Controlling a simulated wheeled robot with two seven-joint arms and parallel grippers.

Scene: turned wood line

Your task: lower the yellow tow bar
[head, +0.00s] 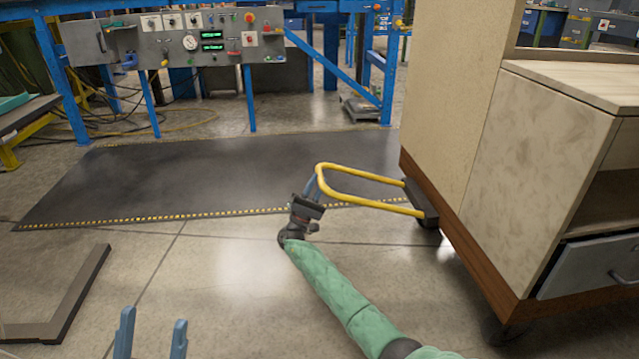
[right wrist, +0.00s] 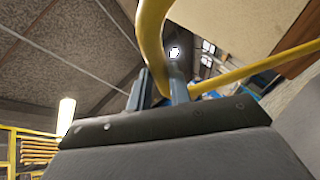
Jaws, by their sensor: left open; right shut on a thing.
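The yellow tow bar (head: 365,176) is a U-shaped loop hinged to a dark bracket (head: 421,203) at the lower side of a wooden cabinet (head: 535,165). It sticks out to the left, roughly level, above the floor. My right gripper (head: 316,183) is shut on the tow bar at its outer end, near a bent corner. In the right wrist view the yellow bar (right wrist: 152,35) passes between the blue-grey fingers (right wrist: 160,88). My left gripper (head: 151,335) is open and empty at the bottom left of the head view, well away from the bar.
The cabinet stands on castors (head: 505,332) at the right. A black mat (head: 215,175) with a yellow-black edge lies ahead. A control panel (head: 200,38) on blue legs stands behind it. A dark frame (head: 75,300) is at the lower left. Floor below the bar is clear.

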